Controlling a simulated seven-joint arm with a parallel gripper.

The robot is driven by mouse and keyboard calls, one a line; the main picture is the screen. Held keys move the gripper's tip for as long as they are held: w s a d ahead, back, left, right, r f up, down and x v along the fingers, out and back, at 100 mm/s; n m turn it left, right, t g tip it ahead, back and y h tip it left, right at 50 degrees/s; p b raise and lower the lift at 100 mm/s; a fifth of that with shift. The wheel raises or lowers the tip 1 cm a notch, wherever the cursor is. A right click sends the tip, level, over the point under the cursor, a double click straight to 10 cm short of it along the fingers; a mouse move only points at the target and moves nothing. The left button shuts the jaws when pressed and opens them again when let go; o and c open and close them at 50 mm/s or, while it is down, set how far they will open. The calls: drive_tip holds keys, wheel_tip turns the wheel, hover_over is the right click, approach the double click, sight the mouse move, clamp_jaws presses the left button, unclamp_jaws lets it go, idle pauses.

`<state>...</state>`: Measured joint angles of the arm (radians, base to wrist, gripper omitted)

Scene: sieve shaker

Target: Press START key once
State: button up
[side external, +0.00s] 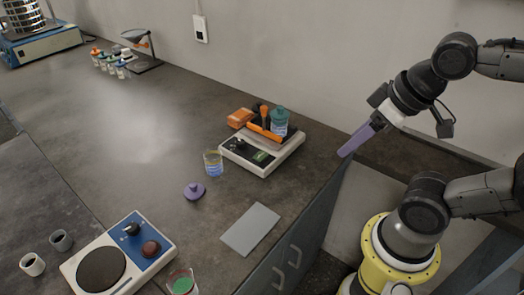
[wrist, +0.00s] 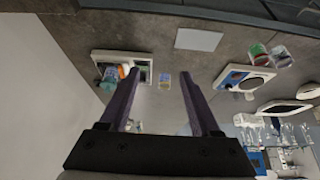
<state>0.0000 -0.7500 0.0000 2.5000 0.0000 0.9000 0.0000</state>
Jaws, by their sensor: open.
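The sieve shaker (side external: 40,44) stands at the far left end of the bench, with a blue and white base and a stack of metal sieves cut off by the frame's top. Its START key is too small to make out. My gripper (side external: 345,152) has long purple fingers and hangs above the bench's right edge, far from the shaker. In the wrist view my gripper (wrist: 159,72) is open, with nothing between its fingers. A blue-fronted device (wrist: 256,161) shows at the lower right there; I cannot tell whether it is the shaker.
A balance (side external: 268,158) carrying an orange-handled tool and a teal-lidded jar stands nearest my gripper. A glass beaker (side external: 213,163), purple lid (side external: 194,191), grey sheet (side external: 250,229) and hotplate (side external: 120,257) lie around it. Small bottles (side external: 110,63) stand near the shaker. The bench's middle is clear.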

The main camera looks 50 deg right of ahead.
clamp_jaws()
idle(1.5)
